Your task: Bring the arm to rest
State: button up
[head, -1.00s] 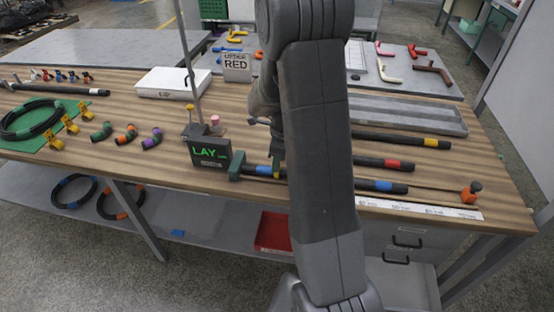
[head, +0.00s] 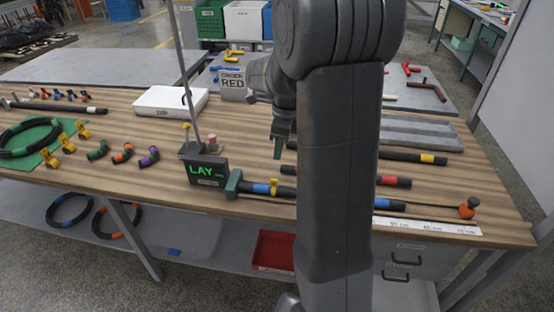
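My gripper (head: 279,146) hangs over the wooden bench, pointing down, above and behind the blue-banded hose. It touches nothing that I can see. Its fingers are small and dark here, so their opening cannot be made out. The blue-banded hose (head: 285,191) lies on the bench with its left end at a green block (head: 233,184) and a yellow clip (head: 273,187) on it. My arm hides its middle part.
The red-banded hose (head: 393,181) and yellow-banded hose (head: 411,156) lie behind, partly hidden by my arm. A black box reading LAY (head: 206,171) with a tall thin pole stands left.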

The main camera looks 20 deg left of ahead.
aim_at(274, 180)
jog(key=shift+d+r, duration=0.1)
jog(key=shift+r, duration=0.5)
jog(key=f, duration=0.4)
jog(key=a+f, duration=0.1)
jog(key=f, duration=0.8)
jog(key=shift+s+a+f, duration=0.15)
jog(key=shift+a+f, duration=0.15)
jog(key=shift+a, duration=0.05)
jog(key=shift+r, duration=0.1)
jog(key=shift+r, duration=0.15)
notch_tip(274, 180, up, 13)
jog(key=d, duration=0.2)
jog(key=f, duration=0.4)
jog(key=a+f, duration=0.1)
jog(key=f, duration=0.4)
jog(key=a+f, duration=0.1)
jog(key=f, duration=0.3)
jog(key=shift+f, duration=0.2)
jog(key=shift+r+p, duration=1.75)
jog(key=shift+r, duration=1.1)
